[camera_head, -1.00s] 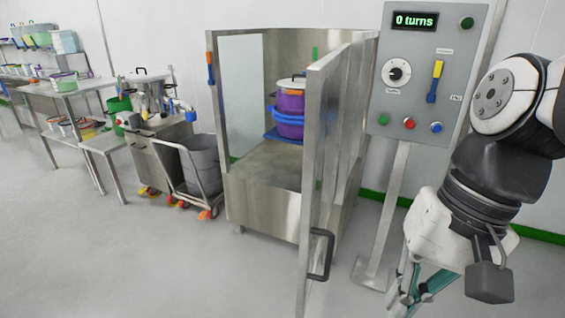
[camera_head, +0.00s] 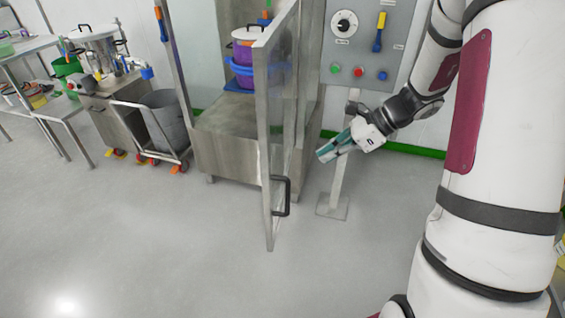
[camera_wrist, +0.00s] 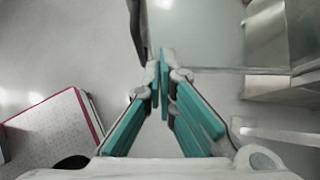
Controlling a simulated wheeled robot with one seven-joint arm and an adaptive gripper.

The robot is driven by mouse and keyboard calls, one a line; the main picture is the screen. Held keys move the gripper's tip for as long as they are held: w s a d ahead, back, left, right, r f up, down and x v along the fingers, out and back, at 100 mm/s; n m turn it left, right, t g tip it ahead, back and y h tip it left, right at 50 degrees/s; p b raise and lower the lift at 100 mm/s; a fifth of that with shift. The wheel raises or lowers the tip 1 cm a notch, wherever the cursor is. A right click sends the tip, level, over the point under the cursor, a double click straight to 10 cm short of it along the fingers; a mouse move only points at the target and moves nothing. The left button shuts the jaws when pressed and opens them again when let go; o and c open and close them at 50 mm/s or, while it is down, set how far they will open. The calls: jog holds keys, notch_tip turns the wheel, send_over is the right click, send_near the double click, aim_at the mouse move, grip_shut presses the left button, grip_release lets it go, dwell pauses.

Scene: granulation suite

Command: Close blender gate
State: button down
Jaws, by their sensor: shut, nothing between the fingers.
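The blender gate (camera_head: 262,130), a clear panel in a steel frame, stands swung open, its free edge towards me. Its black handle (camera_head: 284,196) is low on the free edge. Inside the steel enclosure (camera_head: 225,150) a purple and blue vessel (camera_head: 242,62) with a white lid stands behind the gate. My gripper (camera_head: 323,154), with teal fingers, is to the right of the gate, in front of the control panel's post. In the wrist view my fingertips (camera_wrist: 160,62) meet with nothing between them, beside the clear panel (camera_wrist: 200,35) and a dark bar, perhaps the handle.
The control panel (camera_head: 368,40) on its post (camera_head: 340,180) stands right of the enclosure. A grey bin on a cart (camera_head: 165,120) and a steel cabinet (camera_head: 105,110) are to the left. The floor in front of the gate is clear.

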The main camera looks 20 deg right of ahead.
jog(key=w+a+r+b+x, duration=0.1)
jog(key=r+x, duration=0.1)
jog(key=x, duration=1)
jog(key=shift+w+a+f, duration=0.15)
jog(key=shift+a+f, duration=0.15)
jog(key=shift+a, duration=0.3)
